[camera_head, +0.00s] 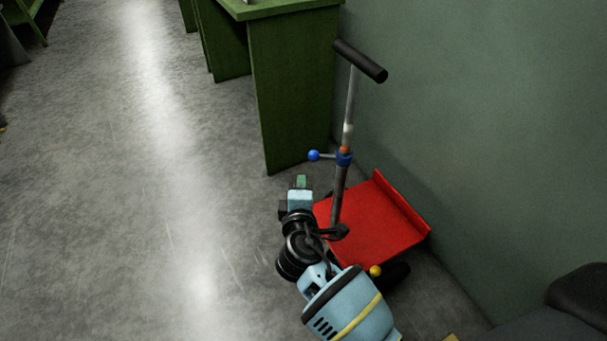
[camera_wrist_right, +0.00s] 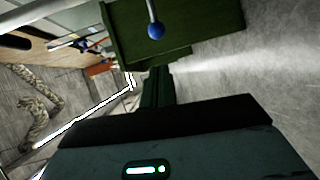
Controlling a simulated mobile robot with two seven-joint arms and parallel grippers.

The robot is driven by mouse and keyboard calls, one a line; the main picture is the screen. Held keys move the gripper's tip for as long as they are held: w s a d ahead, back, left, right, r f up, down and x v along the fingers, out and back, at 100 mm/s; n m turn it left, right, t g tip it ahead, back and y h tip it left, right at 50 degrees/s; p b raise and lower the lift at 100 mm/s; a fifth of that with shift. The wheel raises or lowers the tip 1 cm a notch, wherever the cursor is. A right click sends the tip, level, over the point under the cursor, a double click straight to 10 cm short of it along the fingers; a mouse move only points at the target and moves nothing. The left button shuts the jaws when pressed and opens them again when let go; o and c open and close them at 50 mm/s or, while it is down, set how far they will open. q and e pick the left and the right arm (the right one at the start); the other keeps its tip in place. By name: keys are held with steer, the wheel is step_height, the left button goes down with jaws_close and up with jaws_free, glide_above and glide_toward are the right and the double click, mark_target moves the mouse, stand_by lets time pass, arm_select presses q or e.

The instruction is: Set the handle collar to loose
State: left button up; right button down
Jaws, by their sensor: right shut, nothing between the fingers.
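A short lever ends in a blue ball (camera_head: 313,155), pointing left from the collar. The ball also shows at the top of the right wrist view (camera_wrist_right: 155,30). The post carries a black T-handle (camera_head: 360,61). My right gripper (camera_head: 300,181) is shut and empty, below and slightly left of the ball in the head view, apart from it. The collar's setting marks are too small to read. My left gripper is not in view.
The cart's red deck (camera_head: 375,228) stands near the green wall (camera_head: 480,120), with a yellow ball (camera_head: 375,271) at its near edge. A green bench (camera_head: 294,95) stands behind the post. The grey floor to the left is clear. Coiled rope (camera_wrist_right: 38,108) shows in the wrist view.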

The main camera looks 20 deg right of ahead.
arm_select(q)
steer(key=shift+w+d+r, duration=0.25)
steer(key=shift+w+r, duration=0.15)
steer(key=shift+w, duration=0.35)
arm_select(e)
steer(key=v, duration=0.3)
steer(key=a+v, duration=0.1)
steer(key=v, duration=0.1)
steer(key=shift+s+a, duration=0.2)
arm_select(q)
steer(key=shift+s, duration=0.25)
